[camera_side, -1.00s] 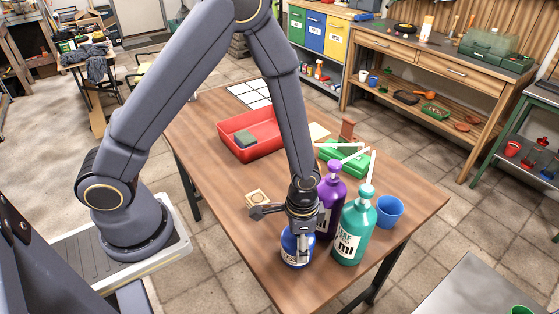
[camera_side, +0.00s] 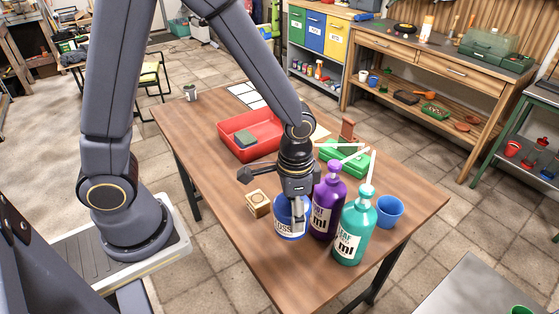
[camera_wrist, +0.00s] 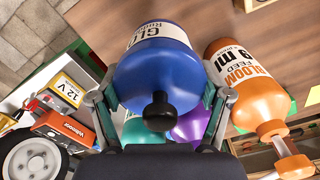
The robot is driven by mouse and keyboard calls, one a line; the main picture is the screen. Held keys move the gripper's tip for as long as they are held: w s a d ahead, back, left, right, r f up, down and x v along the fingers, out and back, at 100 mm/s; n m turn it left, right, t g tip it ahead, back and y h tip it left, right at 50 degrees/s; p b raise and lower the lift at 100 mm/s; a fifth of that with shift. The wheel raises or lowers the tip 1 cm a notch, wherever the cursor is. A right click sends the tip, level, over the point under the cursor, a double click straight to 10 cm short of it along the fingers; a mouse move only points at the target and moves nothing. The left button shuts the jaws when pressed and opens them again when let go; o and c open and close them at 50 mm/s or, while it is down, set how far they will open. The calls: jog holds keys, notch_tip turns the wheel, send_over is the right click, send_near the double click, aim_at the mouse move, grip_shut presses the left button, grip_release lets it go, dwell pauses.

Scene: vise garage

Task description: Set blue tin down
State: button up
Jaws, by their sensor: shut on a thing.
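The blue tin (camera_side: 281,224) has a white label and hangs or stands upright at the near part of the table, just left of the purple bottle. My gripper (camera_side: 293,216) points down over it and is shut on it. In the wrist view the tin (camera_wrist: 158,68) sits between the two fingers of my gripper (camera_wrist: 162,95), with a black knob toward me. I cannot tell whether its base touches the table (camera_side: 215,178); the fingers hide part of its side.
A purple bottle (camera_side: 325,212) and a teal bottle (camera_side: 352,235) stand close on the right, with a blue cup (camera_side: 390,211) beyond. A small wooden block (camera_side: 258,203) is just left. A red tray (camera_side: 226,136) lies behind. The table's near left is clear.

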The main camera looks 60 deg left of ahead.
jog(key=s+a+r+n, duration=0.15)
jog(key=a+n, duration=0.55)
jog(key=a, duration=0.9)
jog(key=s+a+r+n, duration=0.2)
jog(key=s+a+n, duration=0.75)
jog(key=a, duration=0.65)
jog(key=shift+m, duration=0.65)
jog(key=shift+w+a+f, duration=1.4)
jog(key=shift+w+f, duration=0.2)
jog(key=shift+f, duration=0.6)
jog(key=shift+w+a+f, duration=1.35)
jog(key=shift+w+f, duration=0.25)
jog(key=shift+f, duration=0.55)
jog(key=shift+w+a+f, duration=1.4)
jog(key=shift+w+f, duration=0.2)
jog(key=shift+f, duration=0.6)
jog(key=shift+f, duration=0.15)
jog(key=o, duration=1.6)
jog(key=shift+c, duration=0.2)
